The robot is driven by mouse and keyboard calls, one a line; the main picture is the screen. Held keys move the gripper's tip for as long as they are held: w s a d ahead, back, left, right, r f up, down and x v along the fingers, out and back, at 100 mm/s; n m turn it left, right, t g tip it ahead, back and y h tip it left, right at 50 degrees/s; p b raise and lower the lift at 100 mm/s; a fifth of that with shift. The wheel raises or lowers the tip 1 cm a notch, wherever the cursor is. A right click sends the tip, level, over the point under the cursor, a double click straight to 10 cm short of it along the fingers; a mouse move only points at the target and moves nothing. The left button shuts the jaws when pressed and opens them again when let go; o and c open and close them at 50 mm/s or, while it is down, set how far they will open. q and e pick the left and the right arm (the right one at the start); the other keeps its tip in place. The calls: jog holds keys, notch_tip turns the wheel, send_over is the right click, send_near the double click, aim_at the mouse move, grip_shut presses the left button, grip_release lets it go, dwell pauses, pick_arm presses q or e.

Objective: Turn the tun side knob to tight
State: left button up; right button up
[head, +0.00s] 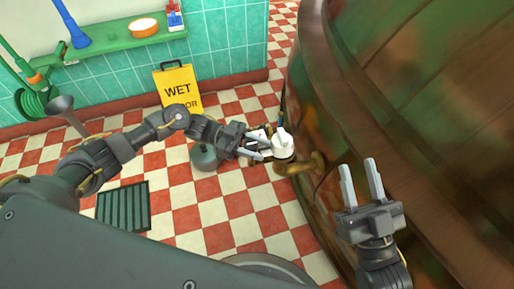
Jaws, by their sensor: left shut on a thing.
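The tun (420,130) is a large copper-brown vessel filling the right of the head view. A white side knob (283,147) with a raised pointer sits at its left side, above a brass fitting (300,165). My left gripper (266,147) comes from the left and is shut on the knob, its fingers reaching the knob's left side. The exact finger contact is small and partly hidden. I cannot read any marking for tight. My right gripper (361,180) is open and empty in front of the tun, fingers pointing up.
A grey-green canister (205,157) stands on the checkered floor under my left arm. A yellow wet floor sign (178,85) stands by the tiled wall. A floor grate (124,207) lies at left. A green shelf (115,42) hangs on the wall.

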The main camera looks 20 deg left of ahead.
pick_arm(q)
jog(key=o, duration=1)
jog(key=shift+a, duration=0.1)
jog(key=w+a+b, duration=0.1)
jog(key=a, duration=0.9)
jog(key=shift+w+a, duration=0.25)
jog(key=shift+a, duration=0.05)
pick_arm(e)
jog(key=d+r+t, duration=0.1)
jog(key=d+t, duration=0.1)
jog(key=shift+s+r+m+t, duration=0.3)
jog(key=shift+s+r, duration=0.05)
jog(key=shift+r, duration=0.05)
